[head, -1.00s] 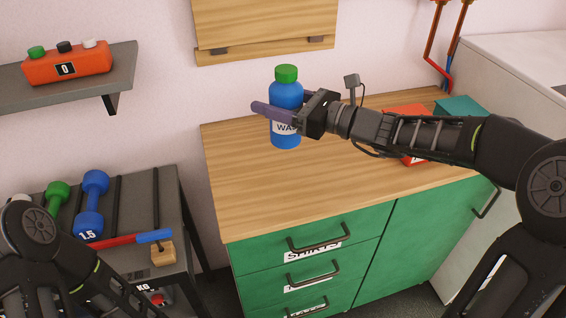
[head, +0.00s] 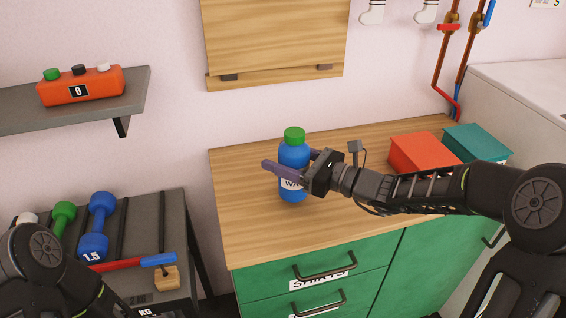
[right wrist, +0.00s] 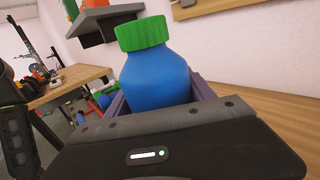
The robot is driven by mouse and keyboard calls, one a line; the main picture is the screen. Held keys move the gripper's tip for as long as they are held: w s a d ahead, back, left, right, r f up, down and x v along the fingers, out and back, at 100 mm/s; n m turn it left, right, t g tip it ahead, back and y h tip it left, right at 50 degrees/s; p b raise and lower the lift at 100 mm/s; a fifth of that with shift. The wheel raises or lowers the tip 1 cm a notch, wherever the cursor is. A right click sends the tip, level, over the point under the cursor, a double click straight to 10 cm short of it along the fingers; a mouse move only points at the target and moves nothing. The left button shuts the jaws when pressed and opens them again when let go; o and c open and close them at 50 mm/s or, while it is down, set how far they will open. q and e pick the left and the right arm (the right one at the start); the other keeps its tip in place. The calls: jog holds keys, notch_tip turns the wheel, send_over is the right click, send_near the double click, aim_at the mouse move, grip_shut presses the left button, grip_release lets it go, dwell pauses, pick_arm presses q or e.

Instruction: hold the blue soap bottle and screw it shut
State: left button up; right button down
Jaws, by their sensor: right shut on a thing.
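The blue soap bottle (head: 293,157) with a green cap (head: 294,135) is upright at the wooden counter top (head: 240,215), left of its middle. A white label shows partly behind my finger. My right gripper (head: 290,166) is shut around the bottle's body from the right. In the right wrist view the bottle (right wrist: 155,78) stands between the two fingers, with its green cap (right wrist: 142,33) on top. I cannot tell whether the cap is tight or whether the base touches the counter. My left arm shows at the lower left, but its gripper is out of the picture.
A red box (head: 422,153) and a teal box (head: 476,144) sit on the counter behind my right arm. A rack with dumbbells (head: 94,245) and a hammer (head: 130,262) stands at the left. A shelf (head: 135,98) holds an orange button box (head: 80,86). The counter's front is clear.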

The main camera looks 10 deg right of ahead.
jog(key=shift+f, duration=0.65)
jog(key=shift+f, duration=0.2)
jog(key=shift+c, duration=1.8)
grip_release()
jog(key=shift+r, duration=0.15)
jog(key=v, duration=1.2)
jog(key=shift+b, duration=0.4)
